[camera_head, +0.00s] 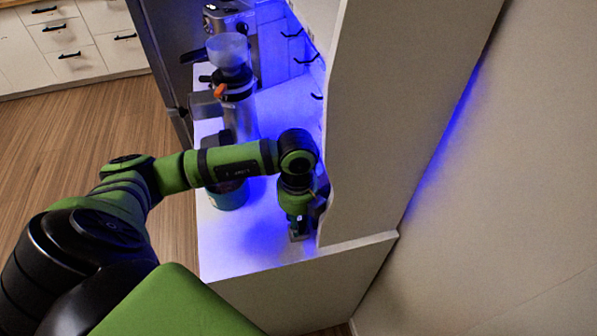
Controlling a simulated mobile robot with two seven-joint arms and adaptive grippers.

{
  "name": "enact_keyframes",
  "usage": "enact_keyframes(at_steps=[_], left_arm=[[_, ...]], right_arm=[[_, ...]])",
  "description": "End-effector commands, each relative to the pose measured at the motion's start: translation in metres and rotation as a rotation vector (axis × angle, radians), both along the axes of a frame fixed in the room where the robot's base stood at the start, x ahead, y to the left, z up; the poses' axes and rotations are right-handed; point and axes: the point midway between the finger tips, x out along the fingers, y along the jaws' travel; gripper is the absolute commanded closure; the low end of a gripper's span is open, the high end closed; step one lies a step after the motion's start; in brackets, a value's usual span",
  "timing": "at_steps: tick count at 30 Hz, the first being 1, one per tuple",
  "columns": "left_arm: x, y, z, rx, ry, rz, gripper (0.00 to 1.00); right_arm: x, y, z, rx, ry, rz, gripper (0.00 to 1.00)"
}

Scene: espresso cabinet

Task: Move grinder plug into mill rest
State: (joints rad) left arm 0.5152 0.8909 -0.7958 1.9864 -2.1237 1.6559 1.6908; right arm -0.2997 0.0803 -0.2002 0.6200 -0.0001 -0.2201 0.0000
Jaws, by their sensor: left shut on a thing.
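The grinder (240,110), with a clear hopper on top, stands on the white counter behind my left arm. My left gripper (299,232) points down at the near right end of the counter, close beside the cabinet's side panel. It is shut on a small dark thing, which looks to be the grinder plug; the fingers hide most of it. I cannot make out the mill rest or the plug's cord. My right gripper is not in view.
The cabinet's side panel (400,100) rises close to the right of my gripper. A teal container (229,198) stands partly under my forearm. An espresso machine (226,18) is at the back. Dark hooks (304,60) line the inner wall. The counter's near left part is clear.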

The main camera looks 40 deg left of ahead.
Motion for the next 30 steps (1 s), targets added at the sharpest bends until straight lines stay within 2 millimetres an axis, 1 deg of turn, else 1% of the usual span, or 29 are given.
enact_keyframes(at_steps=[1,2,3,11,14,17,24,27,30], left_arm=[[0.000,0.000,-0.001,0.000,0.001,0.000,0.54],[0.000,0.000,-0.001,0.000,0.001,0.000,0.42],[0.000,0.000,0.000,0.000,0.001,0.000,0.38],[0.000,0.000,0.000,-0.001,-0.001,0.000,0.38],[0.001,0.000,0.003,-0.001,-0.002,0.000,0.38],[0.001,0.000,0.014,0.000,-0.004,0.000,0.38],[0.001,0.002,0.054,0.000,-0.003,-0.001,0.38],[0.002,0.003,0.066,-0.001,-0.001,0.000,0.38],[0.001,0.003,0.073,0.000,0.000,0.000,0.38]], right_arm=[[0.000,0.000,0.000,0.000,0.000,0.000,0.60],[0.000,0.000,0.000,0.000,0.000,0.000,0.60],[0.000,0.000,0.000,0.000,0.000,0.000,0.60],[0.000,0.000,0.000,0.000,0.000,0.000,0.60],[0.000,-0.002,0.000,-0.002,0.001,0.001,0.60],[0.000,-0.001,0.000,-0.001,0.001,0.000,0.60],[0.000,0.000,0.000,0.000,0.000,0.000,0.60],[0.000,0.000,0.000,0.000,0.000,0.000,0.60],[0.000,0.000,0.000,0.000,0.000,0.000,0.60]])
